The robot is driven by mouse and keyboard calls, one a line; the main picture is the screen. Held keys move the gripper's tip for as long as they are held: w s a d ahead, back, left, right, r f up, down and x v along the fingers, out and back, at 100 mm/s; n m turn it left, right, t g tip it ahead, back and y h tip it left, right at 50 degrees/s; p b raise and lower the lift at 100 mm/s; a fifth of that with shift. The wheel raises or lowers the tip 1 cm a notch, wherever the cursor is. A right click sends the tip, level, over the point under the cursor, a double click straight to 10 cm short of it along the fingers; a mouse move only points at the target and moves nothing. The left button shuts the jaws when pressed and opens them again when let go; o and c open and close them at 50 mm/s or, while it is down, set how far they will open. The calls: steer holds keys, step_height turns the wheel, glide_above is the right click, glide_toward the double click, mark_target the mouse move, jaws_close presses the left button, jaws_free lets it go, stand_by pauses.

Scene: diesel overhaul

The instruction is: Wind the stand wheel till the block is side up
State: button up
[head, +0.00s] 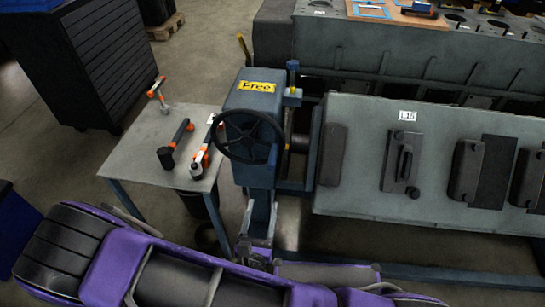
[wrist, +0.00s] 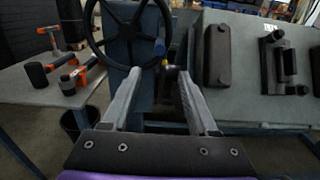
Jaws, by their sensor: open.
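The black spoked stand wheel (head: 248,137) is on the front of the blue stand gearbox (head: 254,95), which has a yellow label. The wheel's lower part shows in the wrist view (wrist: 105,46). The grey block (head: 430,230), labelled L15, is right of the gearbox; its face with dark covers is sloped toward me. The block also shows in the wrist view (wrist: 245,108). My gripper (wrist: 155,88) is open and empty, its fingers spread below and right of the wheel, apart from it. In the head view my gripper (head: 260,245) is low in front of the stand post.
A grey side table (head: 140,165) left of the stand holds several orange-and-black tools. A dark bin stands beneath. Another long grey block (head: 400,55) lies behind. Blue stand rails run under the block. A blue-tipped lever (head: 292,68) rises beside the gearbox.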

mark_target(272, 160)
steer(key=w, duration=0.5)
steer(key=w+d, duration=0.1)
steer(key=w, duration=1.1)
steer(key=shift+d, duration=0.15)
steer(key=shift+s, duration=0.1)
jaws_close()
stand_by(0.6)
